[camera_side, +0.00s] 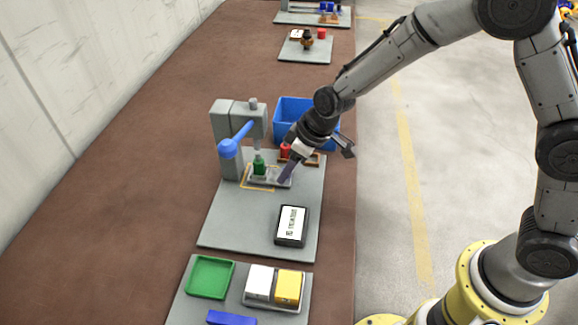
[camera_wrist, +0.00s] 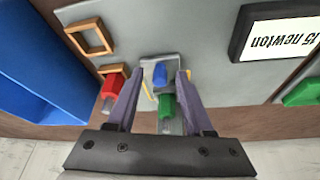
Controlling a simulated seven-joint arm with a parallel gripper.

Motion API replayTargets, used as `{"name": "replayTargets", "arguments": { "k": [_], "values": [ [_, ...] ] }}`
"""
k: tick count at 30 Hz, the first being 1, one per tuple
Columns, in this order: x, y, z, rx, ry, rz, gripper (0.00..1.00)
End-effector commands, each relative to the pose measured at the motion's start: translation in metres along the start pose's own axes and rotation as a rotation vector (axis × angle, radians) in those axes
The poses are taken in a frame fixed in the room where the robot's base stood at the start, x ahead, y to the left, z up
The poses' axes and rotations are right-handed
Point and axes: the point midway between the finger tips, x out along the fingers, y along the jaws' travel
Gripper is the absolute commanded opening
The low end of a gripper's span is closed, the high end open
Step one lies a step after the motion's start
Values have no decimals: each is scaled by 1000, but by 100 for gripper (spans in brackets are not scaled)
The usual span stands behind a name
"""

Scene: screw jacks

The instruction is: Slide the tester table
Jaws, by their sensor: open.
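The tester (camera_side: 222,135) is a grey press with a blue lever. The tester table (camera_side: 284,184) is a small grey slide at its foot, and a green jack (camera_side: 259,165) stands upright on it.
A red jack (camera_side: 285,151) stands behind my gripper, close to a wooden frame (camera_side: 313,159); an empty frame (camera_wrist: 90,37) shows in the wrist view. A blue bin (camera_side: 292,104) is behind. A display (camera_side: 291,225) reads "15 newton" in the wrist view (camera_wrist: 276,45).

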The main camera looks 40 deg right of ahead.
Motion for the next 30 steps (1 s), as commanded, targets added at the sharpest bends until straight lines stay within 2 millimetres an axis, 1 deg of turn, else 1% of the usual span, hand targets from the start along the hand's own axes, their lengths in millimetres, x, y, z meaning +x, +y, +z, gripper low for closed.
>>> {"name": "replayTargets", "arguments": {
  "k": [7,8,9,11,12,16,17,30],
  "values": [
    [1,0,0,0,0,0,52],
    [1,0,0,0,0,0,50],
    [1,0,0,0,0,0,43],
    [1,0,0,0,0,0,32],
    [1,0,0,0,0,0,25],
    [1,0,0,0,0,0,1],
    [1,0,0,0,0,0,0],
    [1,0,0,0,-1,0,0]
  ]
}}
